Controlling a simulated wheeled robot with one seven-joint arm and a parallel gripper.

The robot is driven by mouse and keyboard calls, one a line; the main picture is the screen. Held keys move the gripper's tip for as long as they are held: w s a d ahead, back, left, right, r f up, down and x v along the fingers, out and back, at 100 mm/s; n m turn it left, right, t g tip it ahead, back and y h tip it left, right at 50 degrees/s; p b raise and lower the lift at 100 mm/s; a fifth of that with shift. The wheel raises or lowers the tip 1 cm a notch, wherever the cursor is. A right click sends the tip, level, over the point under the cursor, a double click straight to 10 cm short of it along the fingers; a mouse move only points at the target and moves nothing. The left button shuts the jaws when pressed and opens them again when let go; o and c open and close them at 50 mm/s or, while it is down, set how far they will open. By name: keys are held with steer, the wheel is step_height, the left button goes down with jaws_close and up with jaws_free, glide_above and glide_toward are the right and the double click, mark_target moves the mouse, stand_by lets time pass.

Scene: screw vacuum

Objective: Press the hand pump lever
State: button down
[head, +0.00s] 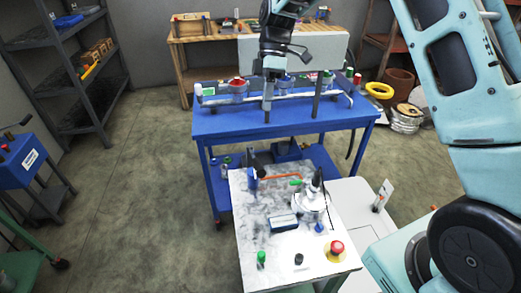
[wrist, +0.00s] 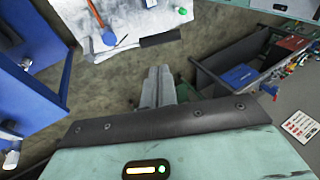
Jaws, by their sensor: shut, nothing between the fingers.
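A marble-topped cart (head: 255,225) stands in front of the blue workbench. At its far left corner is a small upright blue device (head: 253,180) with a black arm-like top (head: 249,157), which looks like the hand pump and its lever; I cannot tell for certain. An orange tube (head: 283,178) runs right from it toward a silver domed vessel (head: 311,199). In the wrist view, a blue round part (wrist: 109,39) with an orange piece shows on the marble top. My gripper (head: 267,119) is above the blue workbench's front edge, apart from the device. Its fingers (wrist: 158,75) are shut and empty.
The blue workbench (head: 230,124) carries tools and a rail. Shelves (head: 75,55) stand at left, with open floor between.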

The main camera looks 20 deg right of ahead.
steer(key=shift+s+a, duration=0.1)
stand_by(0.3)
steer(key=p, duration=0.6)
glide_toward(259, 163)
steer(key=x, duration=0.7)
steer(key=shift+s+r, duration=0.1)
